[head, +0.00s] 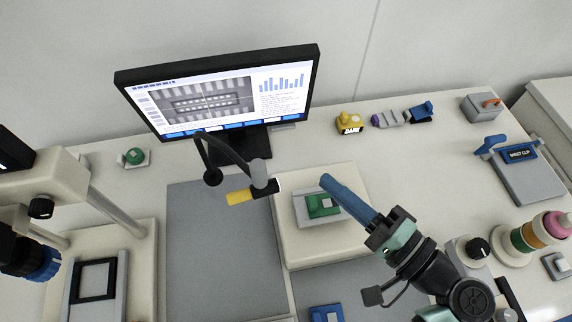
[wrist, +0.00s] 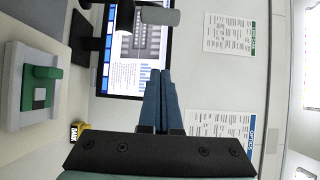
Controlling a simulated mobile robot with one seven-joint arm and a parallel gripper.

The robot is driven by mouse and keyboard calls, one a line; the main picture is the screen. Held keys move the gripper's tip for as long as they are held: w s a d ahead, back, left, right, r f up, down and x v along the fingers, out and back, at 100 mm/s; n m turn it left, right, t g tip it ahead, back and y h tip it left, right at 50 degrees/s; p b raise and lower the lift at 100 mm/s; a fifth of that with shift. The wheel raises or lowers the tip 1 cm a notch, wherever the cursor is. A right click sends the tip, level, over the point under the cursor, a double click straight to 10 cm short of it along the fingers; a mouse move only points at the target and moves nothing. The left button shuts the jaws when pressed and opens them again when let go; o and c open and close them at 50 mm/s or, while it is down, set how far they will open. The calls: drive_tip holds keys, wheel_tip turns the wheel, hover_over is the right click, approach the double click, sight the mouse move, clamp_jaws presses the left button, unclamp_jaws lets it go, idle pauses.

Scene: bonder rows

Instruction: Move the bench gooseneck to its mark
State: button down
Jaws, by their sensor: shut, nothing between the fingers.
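The closed fingers (wrist: 161,78) also show in the wrist view. I cannot make out a mark for the gooseneck.
The monitor (head: 222,90) stands behind. A cream block (head: 283,243) with a green-topped grey fixture (head: 322,206) lies below my gripper. A grey mat (head: 218,265) is bare at left. A microscope-like machine (head: 75,195) fills the left; a yellow item (head: 350,122) sits at the back.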

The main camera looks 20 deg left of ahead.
drive_tip(key=a+p, duration=0.3)
drive_tip(key=a, duration=0.5)
drive_tip(key=shift+s+p, duration=0.35)
drive_tip(key=shift+s, duration=0.05)
drive_tip(key=shift+s+a, duration=0.1)
drive_tip(key=shift+s, duration=0.65)
drive_tip(key=shift+w, duration=0.1)
